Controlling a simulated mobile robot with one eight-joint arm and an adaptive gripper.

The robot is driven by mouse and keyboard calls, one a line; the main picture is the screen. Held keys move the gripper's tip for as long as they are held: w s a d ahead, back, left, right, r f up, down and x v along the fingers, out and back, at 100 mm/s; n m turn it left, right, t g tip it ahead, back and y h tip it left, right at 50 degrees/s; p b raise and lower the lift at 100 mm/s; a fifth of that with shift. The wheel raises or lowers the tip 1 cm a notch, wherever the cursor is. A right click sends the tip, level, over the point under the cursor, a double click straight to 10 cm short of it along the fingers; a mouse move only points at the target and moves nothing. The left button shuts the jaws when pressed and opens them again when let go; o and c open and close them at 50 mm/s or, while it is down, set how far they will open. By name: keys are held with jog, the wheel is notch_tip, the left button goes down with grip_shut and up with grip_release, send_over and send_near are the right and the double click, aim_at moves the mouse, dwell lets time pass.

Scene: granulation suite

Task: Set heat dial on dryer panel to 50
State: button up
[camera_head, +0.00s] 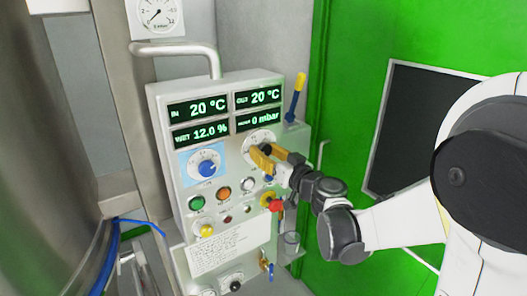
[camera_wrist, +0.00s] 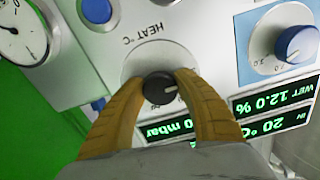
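The heat dial (camera_wrist: 158,90) is a small black knob with a white pointer mark, on a pale round scale plate under the label "HEAT °C". The wrist view shows the panel upside down, and the mark points to the right there. My gripper (camera_wrist: 161,84) has its two yellow fingers on opposite sides of the knob, seemingly touching it. In the head view my gripper (camera_head: 264,158) covers most of the dial on the dryer panel (camera_head: 222,184). The scale numbers are too small or hidden to read.
A blue knob (camera_head: 207,168) on a light-blue plate sits left of the heat dial. Displays (camera_head: 208,106) above read 20 °C, 20 °C, 12.0 % and 0 mbar. Several buttons, including a green one (camera_head: 197,203), and a red knob (camera_head: 276,205) lie below. A green wall (camera_head: 345,60) stands right.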

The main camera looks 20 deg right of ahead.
jog(key=shift+m, duration=0.4)
jog(key=m+b, duration=0.1)
jog(key=m, duration=0.3)
jog(key=shift+m, duration=0.3)
jog(key=m, duration=0.6)
jog(key=shift+a, duration=0.1)
jog(key=m+b, duration=0.1)
jog(key=m, duration=0.5)
jog(key=shift+m, duration=0.4)
jog(key=m, duration=0.5)
jog(key=shift+r, duration=0.15)
jog(key=shift+m, duration=0.4)
jog(key=o, duration=1.2)
jog(key=shift+s, duration=0.15)
